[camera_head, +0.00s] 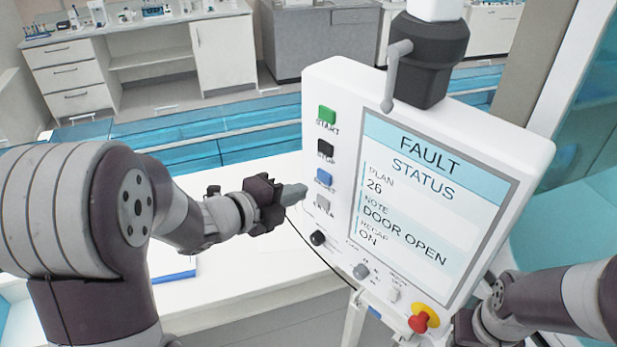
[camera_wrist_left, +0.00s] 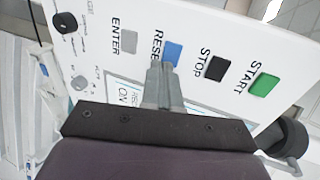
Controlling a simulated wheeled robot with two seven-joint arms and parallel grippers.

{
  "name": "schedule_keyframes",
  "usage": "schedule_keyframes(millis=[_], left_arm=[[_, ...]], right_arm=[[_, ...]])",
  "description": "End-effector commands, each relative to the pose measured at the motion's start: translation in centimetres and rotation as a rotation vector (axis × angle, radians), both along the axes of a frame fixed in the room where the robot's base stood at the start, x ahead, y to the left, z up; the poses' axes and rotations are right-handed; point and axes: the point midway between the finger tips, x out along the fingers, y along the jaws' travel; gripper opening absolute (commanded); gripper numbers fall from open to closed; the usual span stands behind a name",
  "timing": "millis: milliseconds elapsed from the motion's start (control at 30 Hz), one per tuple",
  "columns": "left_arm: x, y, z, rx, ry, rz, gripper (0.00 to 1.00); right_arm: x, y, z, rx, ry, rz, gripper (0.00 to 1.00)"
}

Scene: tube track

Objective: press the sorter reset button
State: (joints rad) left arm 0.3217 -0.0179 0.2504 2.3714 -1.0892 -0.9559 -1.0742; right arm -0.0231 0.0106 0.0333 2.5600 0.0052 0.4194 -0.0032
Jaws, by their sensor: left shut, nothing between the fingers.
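The sorter's control panel (camera_head: 345,85) is a white tilted box with a column of buttons left of its screen (camera_head: 420,200). The blue reset button (camera_head: 324,177) is third from the top, below the green start button (camera_head: 327,114) and black stop button (camera_head: 325,148). The grey enter button (camera_head: 322,202) is below it. My left gripper (camera_head: 300,193) is shut and empty, its tips just left of the reset and enter buttons. In the left wrist view its fingertips (camera_wrist_left: 163,72) overlap the lower part of the blue button (camera_wrist_left: 172,53); I cannot tell whether they touch. My right gripper's fingers are not visible.
The screen reads FAULT, STATUS and DOOR OPEN. A red emergency knob (camera_head: 420,321) on a yellow base sits at the panel's lower edge, near my right arm. A black knob (camera_head: 318,238) is below the buttons. A white table (camera_head: 235,262) lies below my left arm.

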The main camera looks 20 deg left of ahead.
Motion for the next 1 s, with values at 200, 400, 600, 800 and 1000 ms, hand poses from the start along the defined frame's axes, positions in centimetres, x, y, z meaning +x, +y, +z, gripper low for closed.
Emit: schedule_keyframes(millis=[200, 400, 600, 800, 1000], left_arm=[[2.7, -1.6, 0.3, -0.001, 0.0, -0.002, 0.0], [3.4, -2.1, 0.1, 0.0, -0.001, 0.0, 0.0], [3.4, -2.0, 0.0, 0.0, -0.002, 0.0, 0.0], [4.4, -2.6, -0.5, 0.001, -0.004, -0.002, 0.0], [4.9, -2.9, 0.1, 0.0, -0.002, 0.0, 0.0]], right_arm=[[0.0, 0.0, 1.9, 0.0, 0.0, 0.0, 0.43], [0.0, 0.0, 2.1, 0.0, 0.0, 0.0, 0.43], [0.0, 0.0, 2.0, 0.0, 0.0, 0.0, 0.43], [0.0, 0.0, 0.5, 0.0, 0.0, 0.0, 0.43], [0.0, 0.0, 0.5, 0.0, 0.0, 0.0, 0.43]])
